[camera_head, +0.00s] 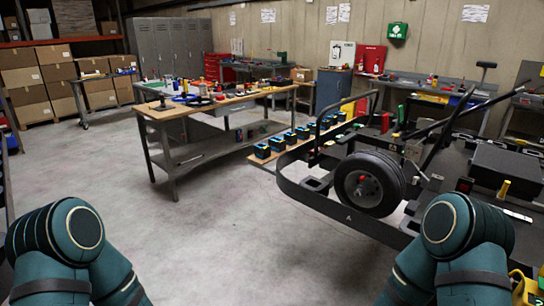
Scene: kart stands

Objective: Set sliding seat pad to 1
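A kart (340,215) with a black bumper frame stands at the right, its near wheel (368,184) facing me. A dark block-like part (500,165) sits on the kart at the far right; I cannot tell whether it is the sliding seat pad. No seat setting or number 1 mark can be made out. My two teal arms show at the bottom left and bottom right, bent, with no hands in the picture. Neither gripper is in view.
A wooden-topped workbench (185,108) with small items stands left of centre. Several blue-topped black boxes (262,151) line a low board beyond the kart's front. Grey lockers (170,47) and stacked cartons (22,68) stand at the back left. The concrete floor in front is clear.

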